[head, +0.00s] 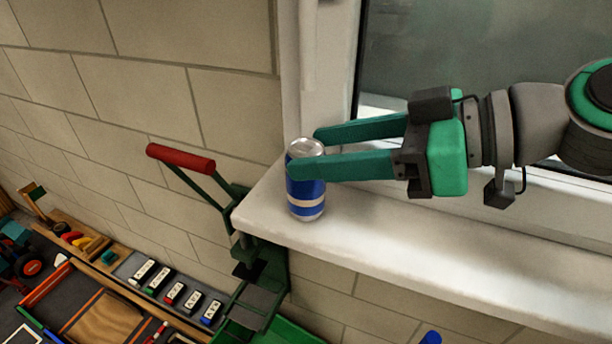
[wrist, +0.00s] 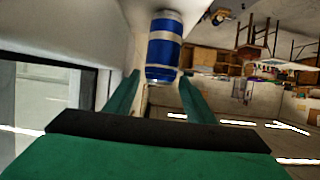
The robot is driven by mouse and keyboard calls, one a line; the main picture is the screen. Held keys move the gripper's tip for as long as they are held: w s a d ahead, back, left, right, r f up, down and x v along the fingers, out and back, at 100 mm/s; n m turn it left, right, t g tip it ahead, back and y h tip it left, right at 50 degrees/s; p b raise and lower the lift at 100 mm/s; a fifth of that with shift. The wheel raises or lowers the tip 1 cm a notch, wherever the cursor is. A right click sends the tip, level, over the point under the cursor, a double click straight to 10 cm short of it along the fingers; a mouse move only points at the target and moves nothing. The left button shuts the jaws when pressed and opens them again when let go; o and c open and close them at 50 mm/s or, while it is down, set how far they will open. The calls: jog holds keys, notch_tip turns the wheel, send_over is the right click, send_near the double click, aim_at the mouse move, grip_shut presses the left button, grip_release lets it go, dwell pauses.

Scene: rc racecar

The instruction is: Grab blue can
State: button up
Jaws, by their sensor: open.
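The blue can (head: 306,192), with silver bands and a silver top, stands upright near the left end of the white windowsill. My gripper (head: 302,152) is open, and its two green fingers reach from the right to the can at its upper part. The near finger covers part of the can's front, and the far finger shows behind its top. In the wrist view the can (wrist: 163,50) sits between and just beyond the fingertips (wrist: 160,80). I cannot tell whether either finger touches it.
The white windowsill (head: 420,255) is bare to the right of the can. A window (head: 470,50) stands behind the arm. A red-handled green lever device (head: 181,158) stands left of the sill's end. Below left, a workbench holds small labelled blocks (head: 175,293) and trays.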

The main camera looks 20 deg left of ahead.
jog(key=shift+x, duration=1)
jog(key=x, duration=0.5)
jog(key=shift+d, duration=0.1)
jog(key=c, duration=0.8)
